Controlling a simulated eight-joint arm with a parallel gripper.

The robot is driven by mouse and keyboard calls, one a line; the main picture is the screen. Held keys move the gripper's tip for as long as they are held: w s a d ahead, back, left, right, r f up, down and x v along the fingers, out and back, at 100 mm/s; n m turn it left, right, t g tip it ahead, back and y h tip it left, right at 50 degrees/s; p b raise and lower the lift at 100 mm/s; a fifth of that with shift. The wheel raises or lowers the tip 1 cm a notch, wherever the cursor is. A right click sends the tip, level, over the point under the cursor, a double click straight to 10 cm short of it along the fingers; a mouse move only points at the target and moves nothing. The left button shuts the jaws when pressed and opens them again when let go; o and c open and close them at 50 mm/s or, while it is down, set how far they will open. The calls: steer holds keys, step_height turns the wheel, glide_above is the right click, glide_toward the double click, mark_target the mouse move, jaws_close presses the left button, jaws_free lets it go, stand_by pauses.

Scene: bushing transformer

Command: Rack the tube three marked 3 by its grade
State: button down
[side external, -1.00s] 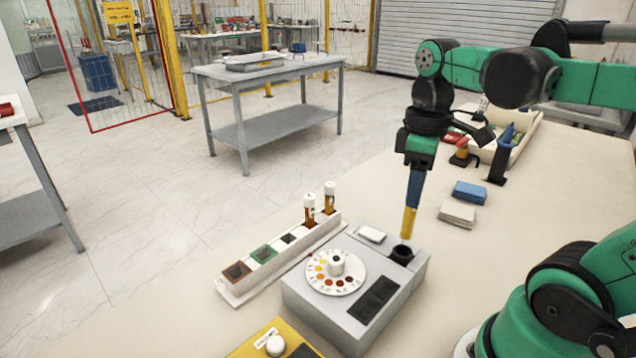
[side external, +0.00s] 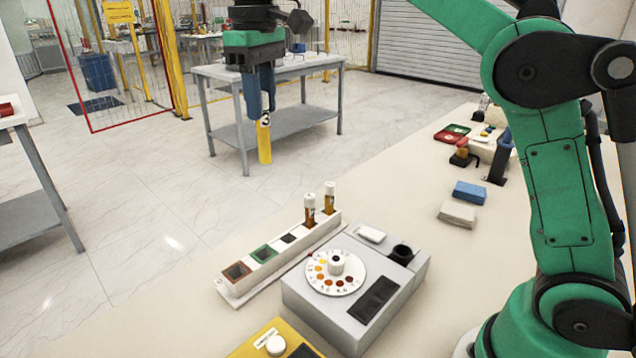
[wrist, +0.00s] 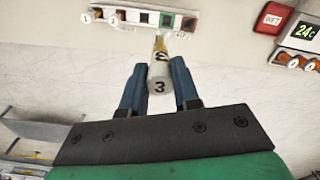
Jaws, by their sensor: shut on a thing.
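My gripper (side external: 262,112) is shut on tube three (side external: 264,145), a yellow tube with a black 3 near its top. It hangs upright in the air, apart from the rack. In the wrist view its white cap marked 3 (wrist: 159,86) sits between my blue fingers. The white rack (side external: 262,270) stands on the bench, below and ahead of the tube in the wrist view. It has a reddish-brown square (side external: 237,271), a green square (side external: 264,254) and a dark square (side external: 289,238). Two amber tubes with white caps stand at its far end, marked 1 (wrist: 87,16) and 2 (wrist: 113,19).
A grey tester (side external: 335,318) with a colour dial (side external: 336,272) and an empty-looking round black well (side external: 402,252) stands beside the rack. A yellow unit (side external: 275,340) is at the front edge. Blue and white pads (side external: 469,192) lie at right. Air around the held tube is clear.

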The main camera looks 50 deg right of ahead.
steer(key=a, duration=0.2)
glide_toward(289, 247)
steer(key=a+f, duration=0.1)
steer(key=w+a+f, duration=0.1)
steer(key=a+f, duration=0.1)
steer(key=a, duration=0.1)
steer(key=shift+w+f, duration=0.35)
steer(key=shift+f, duration=0.05)
steer(key=shift+f, duration=0.1)
steer(key=c, duration=0.7)
jaws_free()
steer(key=shift+o, duration=0.2)
